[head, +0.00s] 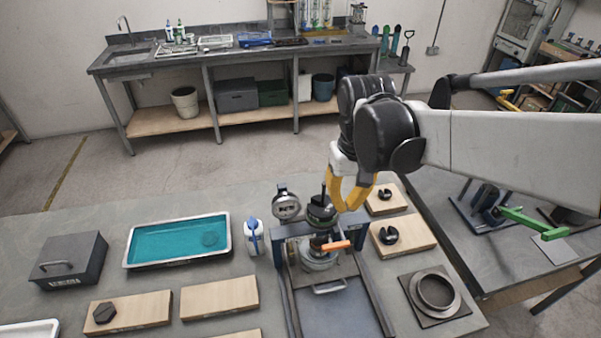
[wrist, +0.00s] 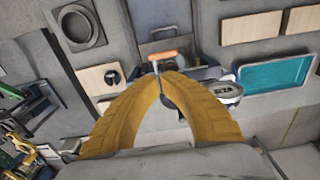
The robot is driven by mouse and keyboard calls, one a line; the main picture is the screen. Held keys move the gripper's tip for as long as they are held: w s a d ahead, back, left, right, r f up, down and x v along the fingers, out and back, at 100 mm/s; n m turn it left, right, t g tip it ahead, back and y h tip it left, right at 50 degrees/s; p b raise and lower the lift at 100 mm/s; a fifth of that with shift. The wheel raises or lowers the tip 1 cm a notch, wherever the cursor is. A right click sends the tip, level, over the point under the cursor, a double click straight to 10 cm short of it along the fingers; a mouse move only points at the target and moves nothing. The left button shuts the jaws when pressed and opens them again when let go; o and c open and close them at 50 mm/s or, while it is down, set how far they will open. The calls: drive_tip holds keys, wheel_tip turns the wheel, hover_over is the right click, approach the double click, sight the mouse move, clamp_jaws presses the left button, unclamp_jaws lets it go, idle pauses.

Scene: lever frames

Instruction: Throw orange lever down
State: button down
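The orange lever (head: 336,245) sticks out sideways from a clamp-like fixture (head: 318,258) at the front middle of the table in the head view. In the wrist view the orange lever (wrist: 163,55) lies just beyond my fingertips. My gripper (head: 349,207) has yellow fingers and hangs above and slightly behind the lever, apart from it. In the wrist view the fingertips of my gripper (wrist: 161,78) come together, with a thin dark part showing near them. I see nothing held. The fingers cover part of the fixture.
A round gauge (head: 287,206) and a black knob (head: 321,210) stand close to my gripper. A white-and-blue bottle (head: 253,238) and a teal tray (head: 178,240) are to the left. Wooden blocks (head: 404,236) and a metal ring (head: 438,292) are to the right.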

drive_tip(key=shift+w+a, duration=0.3)
drive_tip(key=shift+a, duration=0.45)
drive_tip(key=shift+d, duration=0.1)
wheel_tip(320, 180, down, 14)
drive_tip(key=b, duration=0.3)
drive_tip(key=shift+r, duration=0.1)
drive_tip(key=shift+s+h, duration=0.1)
drive_tip(key=shift+h, duration=0.3)
